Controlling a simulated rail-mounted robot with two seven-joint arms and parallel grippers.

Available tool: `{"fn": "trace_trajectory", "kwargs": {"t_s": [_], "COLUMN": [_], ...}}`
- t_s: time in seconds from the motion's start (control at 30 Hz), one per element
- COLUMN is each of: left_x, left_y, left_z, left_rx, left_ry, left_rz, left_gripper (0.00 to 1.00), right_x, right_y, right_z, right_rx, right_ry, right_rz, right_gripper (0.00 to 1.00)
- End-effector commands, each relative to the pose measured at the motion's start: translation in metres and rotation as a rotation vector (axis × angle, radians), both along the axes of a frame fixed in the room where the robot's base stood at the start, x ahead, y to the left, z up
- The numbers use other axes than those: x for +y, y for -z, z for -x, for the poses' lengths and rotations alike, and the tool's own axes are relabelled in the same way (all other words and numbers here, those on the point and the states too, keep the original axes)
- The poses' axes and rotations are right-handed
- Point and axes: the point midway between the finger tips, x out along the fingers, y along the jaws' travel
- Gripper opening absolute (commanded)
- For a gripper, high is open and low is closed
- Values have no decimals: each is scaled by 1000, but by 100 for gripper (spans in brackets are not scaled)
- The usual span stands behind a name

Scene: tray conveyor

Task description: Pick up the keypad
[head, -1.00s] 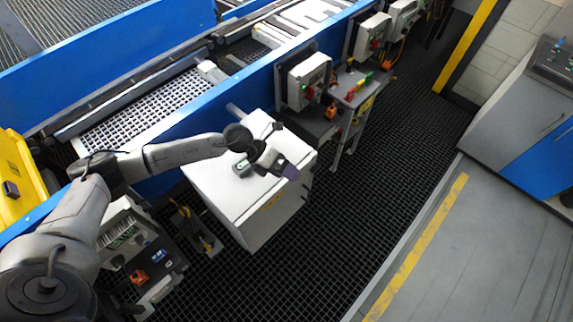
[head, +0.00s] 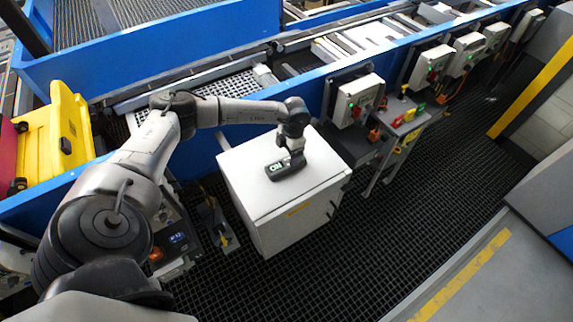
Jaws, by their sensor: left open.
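The keypad (head: 276,168) is a small dark device with a green and white face. It lies on top of the white cabinet (head: 253,193). My left gripper (head: 287,166) points down over the cabinet top, right at the keypad, and is open. The gripper covers part of the keypad, and I cannot tell whether they touch. My right gripper is not in view.
A blue conveyor wall (head: 205,150) runs behind the cabinet. A control box (head: 357,101) and a small stand (head: 402,118) are to the right. A yellow bin (head: 40,150) is at the left. Dark grating floor (head: 380,225) lies clear in front.

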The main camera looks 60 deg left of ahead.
Motion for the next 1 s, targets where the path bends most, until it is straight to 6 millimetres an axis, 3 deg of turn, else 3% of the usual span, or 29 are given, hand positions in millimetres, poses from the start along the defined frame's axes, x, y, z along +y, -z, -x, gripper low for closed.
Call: {"fn": "trace_trajectory", "kwargs": {"t_s": [0.37, 0.7, 1.0], "left_x": [-1, -1, -1], "left_y": [24, 64, 69], "left_z": [4, 10, 11], "left_rx": [1, 1, -1], "left_ry": [0, 0, 1], "left_rz": [1, 1, 1], "left_gripper": [85, 85, 85], "right_x": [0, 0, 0], "right_y": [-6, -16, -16], "right_z": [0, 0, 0], "right_rx": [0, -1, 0], "right_ry": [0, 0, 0], "right_rz": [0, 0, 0], "right_gripper": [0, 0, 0]}}
